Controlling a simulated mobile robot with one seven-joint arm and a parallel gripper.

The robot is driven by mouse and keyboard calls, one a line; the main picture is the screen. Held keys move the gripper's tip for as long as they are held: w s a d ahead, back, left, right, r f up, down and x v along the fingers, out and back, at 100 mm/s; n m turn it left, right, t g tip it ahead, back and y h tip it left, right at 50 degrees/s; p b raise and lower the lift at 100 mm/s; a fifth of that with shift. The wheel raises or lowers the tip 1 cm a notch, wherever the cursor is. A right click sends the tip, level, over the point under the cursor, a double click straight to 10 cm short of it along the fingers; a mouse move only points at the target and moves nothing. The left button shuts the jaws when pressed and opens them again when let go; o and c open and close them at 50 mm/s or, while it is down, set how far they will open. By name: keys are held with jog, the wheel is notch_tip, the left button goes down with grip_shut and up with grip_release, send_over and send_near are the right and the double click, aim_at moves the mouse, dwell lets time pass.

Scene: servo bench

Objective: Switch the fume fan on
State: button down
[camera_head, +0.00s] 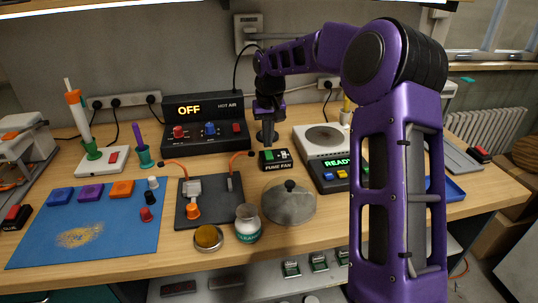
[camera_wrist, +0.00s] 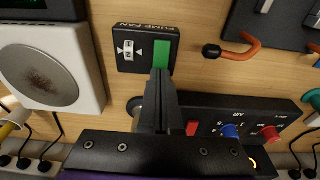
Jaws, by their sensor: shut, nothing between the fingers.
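The fume fan box (camera_head: 275,160) is a small black box labelled FUME FAN, on the bench in front of the hot air unit. In the wrist view the same box (camera_wrist: 135,62) appears upside down, with a green button (camera_wrist: 162,54) and a small white indicator window (camera_wrist: 129,50) between two arrows; its lettering is too small to read surely. My gripper (camera_head: 268,140) points down just behind the box. In the wrist view my gripper (camera_wrist: 160,75) is shut and empty, its tips at the lower edge of the green button. I cannot tell whether they touch.
The hot air unit (camera_head: 207,139) with a lit OFF display stands behind left. The white hot plate (camera_head: 322,140), with a READY display, is close on the right. A domed lid (camera_head: 288,205) stands in front.

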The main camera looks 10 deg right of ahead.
aim_at(268, 152)
jog(key=shift+f+b, duration=0.45)
jog(key=shift+f, duration=0.45)
jog(key=shift+r, duration=0.1)
dwell(0.3)
notch_tip(268, 152, up, 7)
jog(key=p, duration=0.6)
dwell(0.4)
